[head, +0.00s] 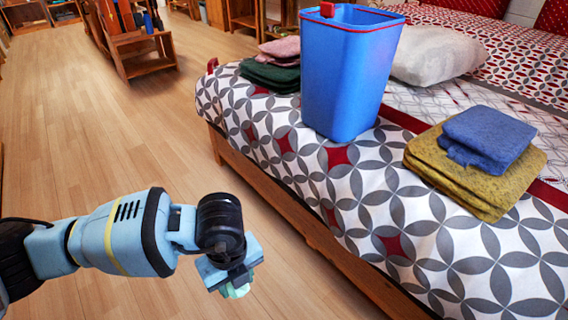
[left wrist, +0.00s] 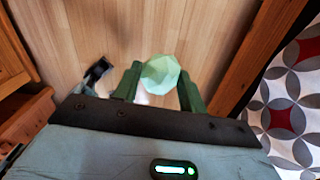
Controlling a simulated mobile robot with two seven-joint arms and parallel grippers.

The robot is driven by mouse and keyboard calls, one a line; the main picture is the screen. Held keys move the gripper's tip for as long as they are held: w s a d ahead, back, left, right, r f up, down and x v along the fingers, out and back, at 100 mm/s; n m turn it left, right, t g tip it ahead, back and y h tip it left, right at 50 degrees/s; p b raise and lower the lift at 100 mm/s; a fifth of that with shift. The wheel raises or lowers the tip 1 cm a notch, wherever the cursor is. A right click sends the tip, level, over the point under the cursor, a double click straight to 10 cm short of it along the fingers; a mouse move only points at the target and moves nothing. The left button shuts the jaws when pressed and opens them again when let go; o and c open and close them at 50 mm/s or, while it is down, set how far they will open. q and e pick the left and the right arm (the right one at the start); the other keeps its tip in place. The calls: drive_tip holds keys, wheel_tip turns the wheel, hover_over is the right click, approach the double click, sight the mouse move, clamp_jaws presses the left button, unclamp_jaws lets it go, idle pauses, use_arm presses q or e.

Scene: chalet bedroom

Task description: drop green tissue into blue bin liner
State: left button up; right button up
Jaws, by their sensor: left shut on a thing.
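A tall blue bin liner (head: 345,75) with a red rim stands upright on the bed. My left gripper (head: 238,284) is over the wooden floor, in front of the bed's side and lower left of the bin. It points down. In the left wrist view the green tissue (left wrist: 160,74), a pale green crumpled ball, sits between the two fingers of my left gripper (left wrist: 158,90), which are shut on it. In the head view only a bit of the tissue (head: 236,291) shows below the gripper. The inside of the bin is mostly hidden. My right gripper is out of view.
The bed (head: 290,165) has a patterned cover and a wooden side rail. Folded yellow cloths (head: 460,182) with a blue cloth (head: 490,135) on top lie right of the bin. Pink and dark green cloths (head: 272,74) lie behind its left side. A grey pillow (head: 437,55) is beyond.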

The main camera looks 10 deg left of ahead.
use_arm(q)
drive_tip(key=r+m, duration=0.1)
drive_tip(key=m, duration=0.2)
drive_tip(key=r+m, duration=0.2)
drive_tip(key=m, duration=0.1)
drive_tip(key=s+r+m, duration=0.1)
drive_tip(key=r+m, duration=0.1)
drive_tip(key=m, duration=0.1)
drive_tip(key=shift+a+r+m, duration=0.2)
drive_tip(key=shift+a+m, duration=0.2)
drive_tip(key=s+a+r+m, duration=0.2)
drive_tip(key=r+m, duration=0.5)
drive_tip(key=m, duration=1)
drive_tip(key=s+a+r+m, duration=0.3)
drive_tip(key=s+r+m, duration=0.2)
drive_tip(key=m, duration=1.3)
wheel_tip(320, 180, up, 3)
drive_tip(key=shift+s+f, duration=0.1)
drive_tip(key=shift+s, duration=0.2)
